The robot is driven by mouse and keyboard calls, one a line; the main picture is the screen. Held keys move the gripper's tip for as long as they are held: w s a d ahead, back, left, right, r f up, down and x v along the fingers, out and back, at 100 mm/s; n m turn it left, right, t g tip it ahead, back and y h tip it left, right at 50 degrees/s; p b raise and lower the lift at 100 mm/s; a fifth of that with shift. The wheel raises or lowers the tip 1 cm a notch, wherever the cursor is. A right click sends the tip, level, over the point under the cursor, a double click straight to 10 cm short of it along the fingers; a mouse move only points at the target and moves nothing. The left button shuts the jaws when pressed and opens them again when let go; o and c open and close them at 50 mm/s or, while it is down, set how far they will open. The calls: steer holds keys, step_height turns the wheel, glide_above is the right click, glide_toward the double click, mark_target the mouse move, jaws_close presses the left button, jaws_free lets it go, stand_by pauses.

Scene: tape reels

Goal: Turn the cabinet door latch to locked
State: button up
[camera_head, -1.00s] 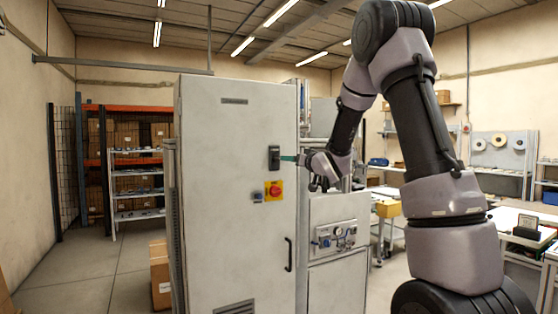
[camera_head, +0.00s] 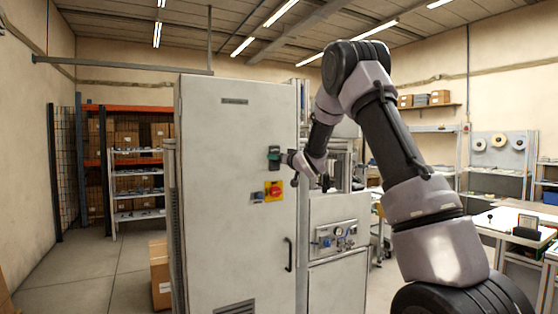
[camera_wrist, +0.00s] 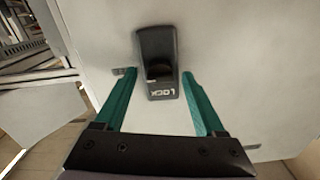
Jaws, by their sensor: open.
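The grey cabinet door (camera_head: 225,215) stands at the centre of the head view. Its dark latch (camera_head: 274,165) sits near the door's right edge, partly covered by my gripper's teal fingers. The wrist view shows the latch (camera_wrist: 157,45) as a dark upright plate with a rounded black part low on it. The word LOCK appears upside down at its lower end. My gripper (camera_wrist: 158,75) is open, with one teal finger on each side of the latch. I cannot tell whether the fingers touch it.
A red rotary switch on a yellow plate (camera_head: 274,191) sits just below the latch. A black door handle (camera_head: 289,254) is lower down. A machine with a gauge panel (camera_head: 336,236) stands close to the cabinet's right. Open floor (camera_head: 90,270) lies to the left.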

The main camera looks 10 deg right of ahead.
jaws_close()
steer(key=shift+a+f+n, duration=0.1)
steer(key=shift+a+n, duration=0.05)
steer(key=shift+n, duration=8.85)
